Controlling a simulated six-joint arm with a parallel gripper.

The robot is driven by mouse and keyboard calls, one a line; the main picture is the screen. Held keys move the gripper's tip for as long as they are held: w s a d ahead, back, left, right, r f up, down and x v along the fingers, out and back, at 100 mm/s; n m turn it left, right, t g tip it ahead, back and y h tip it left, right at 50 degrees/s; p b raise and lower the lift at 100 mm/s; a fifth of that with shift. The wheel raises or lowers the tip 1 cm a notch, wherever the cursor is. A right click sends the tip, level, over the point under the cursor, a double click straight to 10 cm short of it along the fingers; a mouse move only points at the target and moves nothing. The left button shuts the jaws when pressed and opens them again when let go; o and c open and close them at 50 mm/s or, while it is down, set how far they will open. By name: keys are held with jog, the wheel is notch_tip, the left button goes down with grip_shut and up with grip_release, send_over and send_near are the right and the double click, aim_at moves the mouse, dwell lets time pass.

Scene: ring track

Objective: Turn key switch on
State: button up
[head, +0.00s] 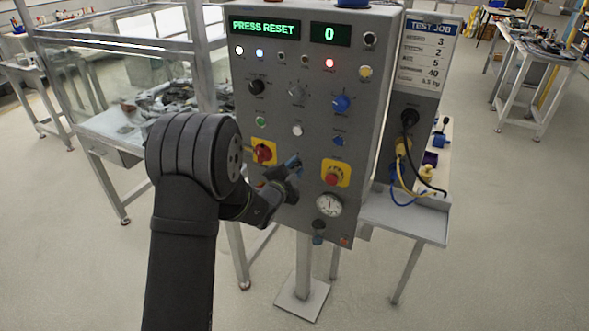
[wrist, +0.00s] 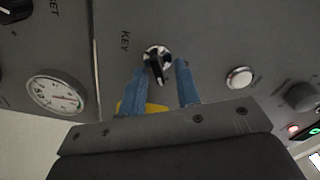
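The key switch (wrist: 157,62) is on the grey panel in the wrist view, beside the label "KEY". It has a silver ring and a black key bar, which points towards the bottom of that picture. My gripper (wrist: 162,72) has its two blue fingers apart, one on each side of the key switch. The fingertips are close to the switch; I cannot tell if they touch it. In the head view my gripper (head: 293,163) is at the panel's lower middle and hides the key switch.
The control panel (head: 312,105) shows "PRESS RESET" and "0". A side shelf (head: 405,215) with cables stands at right.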

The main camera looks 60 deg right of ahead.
jog(key=a, duration=1.7)
jog(key=shift+a, duration=0.25)
jog(key=shift+d, duration=0.1)
jog(key=d, duration=1.7)
jog(key=shift+d, duration=0.15)
